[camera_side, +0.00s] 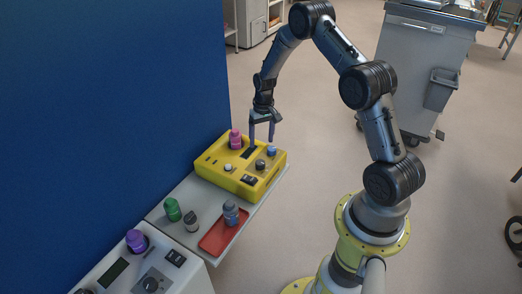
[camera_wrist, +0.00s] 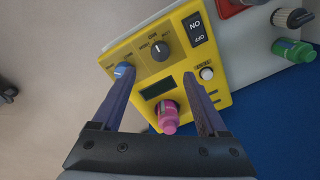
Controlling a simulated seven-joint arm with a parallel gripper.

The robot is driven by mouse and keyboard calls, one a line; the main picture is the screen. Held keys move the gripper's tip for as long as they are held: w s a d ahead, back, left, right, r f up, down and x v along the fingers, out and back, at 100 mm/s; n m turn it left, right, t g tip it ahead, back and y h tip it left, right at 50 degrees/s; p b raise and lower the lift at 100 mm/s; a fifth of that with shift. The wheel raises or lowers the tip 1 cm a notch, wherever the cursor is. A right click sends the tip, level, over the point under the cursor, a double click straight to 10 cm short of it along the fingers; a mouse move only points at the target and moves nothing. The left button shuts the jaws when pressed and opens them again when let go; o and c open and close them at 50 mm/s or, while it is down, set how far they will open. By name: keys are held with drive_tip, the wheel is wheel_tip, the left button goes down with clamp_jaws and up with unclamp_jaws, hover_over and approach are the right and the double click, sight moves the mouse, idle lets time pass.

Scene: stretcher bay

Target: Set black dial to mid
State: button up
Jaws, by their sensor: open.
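A black dial (camera_side: 260,164) sits on top of a yellow box (camera_side: 215,160). The dial also shows in the wrist view (camera_wrist: 161,51), with a pale pointer mark and small labels around it that I cannot read surely. My gripper (camera_side: 262,138) is open and empty above the yellow box, fingers down. In the wrist view its fingertips (camera_wrist: 157,80) frame the display, with the black dial beyond them; nothing is touched that I can see.
On the yellow box are a blue knob (camera_wrist: 124,69), a pale button (camera_wrist: 207,73), an ON/OFF switch (camera_wrist: 195,28) and a pink bottle (camera_wrist: 167,115). Nearby stand a green bottle (camera_side: 172,210), a red tray (camera_side: 213,239) and a purple-topped item (camera_side: 136,240). A blue wall (camera_side: 110,90) rises behind.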

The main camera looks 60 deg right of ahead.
drive_tip(key=shift+r, duration=1.5)
drive_tip(key=w+a+r+n+t+h, duration=0.1)
drive_tip(key=w+a+r, duration=0.15)
drive_tip(key=r, duration=0.45)
drive_tip(key=w+a+r+n+t, duration=0.1)
drive_tip(key=a+r+t, duration=0.15)
drive_tip(key=r, duration=0.55)
drive_tip(key=s+a+r+n, duration=0.1)
drive_tip(key=s+a+r, duration=0.3)
drive_tip(key=a+r, duration=0.5)
drive_tip(key=s+a+r+n+t, duration=0.25)
drive_tip(key=s+a+r, duration=0.25)
drive_tip(key=s+r, duration=0.55)
drive_tip(key=s+a+f, duration=0.1)
drive_tip(key=s+f, duration=0.2)
drive_tip(key=s, duration=0.4)
drive_tip(key=s+a+f+n, duration=0.1)
drive_tip(key=s+f, duration=0.2)
drive_tip(key=s, duration=0.5)
drive_tip(key=shift+f+g+y, duration=0.3)
drive_tip(key=shift+f+g, duration=0.1)
